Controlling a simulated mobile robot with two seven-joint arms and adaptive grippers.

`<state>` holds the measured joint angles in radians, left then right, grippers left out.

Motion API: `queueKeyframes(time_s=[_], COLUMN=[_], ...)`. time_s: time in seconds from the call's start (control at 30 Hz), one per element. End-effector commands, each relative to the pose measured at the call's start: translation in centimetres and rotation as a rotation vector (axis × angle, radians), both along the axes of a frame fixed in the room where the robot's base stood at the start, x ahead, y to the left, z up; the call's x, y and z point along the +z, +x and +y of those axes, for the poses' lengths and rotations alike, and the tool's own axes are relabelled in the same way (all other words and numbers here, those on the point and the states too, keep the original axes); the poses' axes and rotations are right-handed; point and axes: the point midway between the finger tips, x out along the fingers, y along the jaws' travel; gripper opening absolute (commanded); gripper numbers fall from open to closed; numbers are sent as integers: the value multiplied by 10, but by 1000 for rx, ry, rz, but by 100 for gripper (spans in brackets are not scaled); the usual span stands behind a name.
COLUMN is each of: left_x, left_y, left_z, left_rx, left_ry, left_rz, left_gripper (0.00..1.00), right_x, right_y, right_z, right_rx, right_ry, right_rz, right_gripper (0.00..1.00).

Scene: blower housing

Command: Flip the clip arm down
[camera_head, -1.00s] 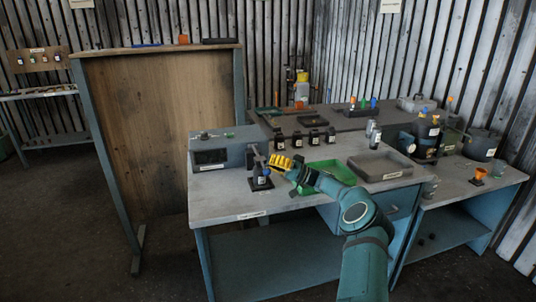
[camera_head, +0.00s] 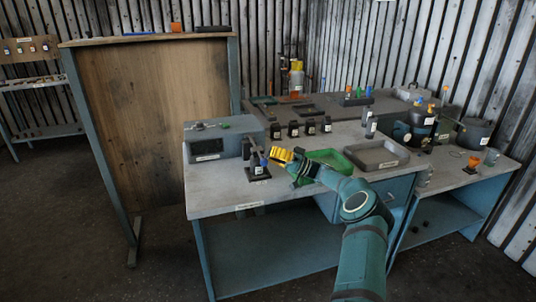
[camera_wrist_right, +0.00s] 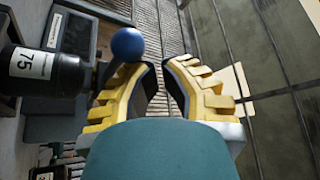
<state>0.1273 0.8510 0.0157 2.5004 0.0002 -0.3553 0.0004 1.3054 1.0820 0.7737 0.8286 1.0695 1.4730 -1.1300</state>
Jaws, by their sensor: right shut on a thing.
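The clip stand (camera_head: 257,173) is a small dark block with a white label, near the front left of the bench. Its thin clip arm (camera_head: 254,148) stands up at a steep tilt, with a blue ball knob beside it. My right gripper (camera_head: 274,155), with yellow fingers, reaches it from the right. In the right wrist view, the blue ball (camera_wrist_right: 128,44) overlaps the left finger of my right gripper (camera_wrist_right: 161,70). A black cylinder labelled 75 (camera_wrist_right: 42,70) is left of the ball. My left gripper is out of view.
A grey box (camera_head: 222,143) stands close left of the stand. Several dark labelled blocks (camera_head: 293,129) are behind. A green tray (camera_head: 328,157) and grey tray (camera_head: 377,165) lie to the right, by my arm. The bench's front left is clear.

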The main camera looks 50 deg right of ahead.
Motion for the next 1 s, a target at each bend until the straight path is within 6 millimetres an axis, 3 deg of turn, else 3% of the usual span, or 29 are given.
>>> queueKeyframes(time_s=[0.03, 0.4, 0.6, 1.0], left_x=[-1, -1, 0, 0], left_y=[0, 0, 0, 0], left_z=[0, 0, 0, 0], left_rx=[0, 0, 0, 0], left_ry=[0, 0, 0, 0], left_rz=[0, 0, 0, 0], left_gripper=[47, 47, 47, 47], right_x=[-23, -37, -40, -39], right_y=[-16, -66, -78, -79], right_z=[-8, -46, -54, -55], right_rx=[3, -5, -6, -5], right_ry=[2, -1, -3, -3], right_rz=[34, 17, 13, 12], right_gripper=[0, 0, 0, 0])
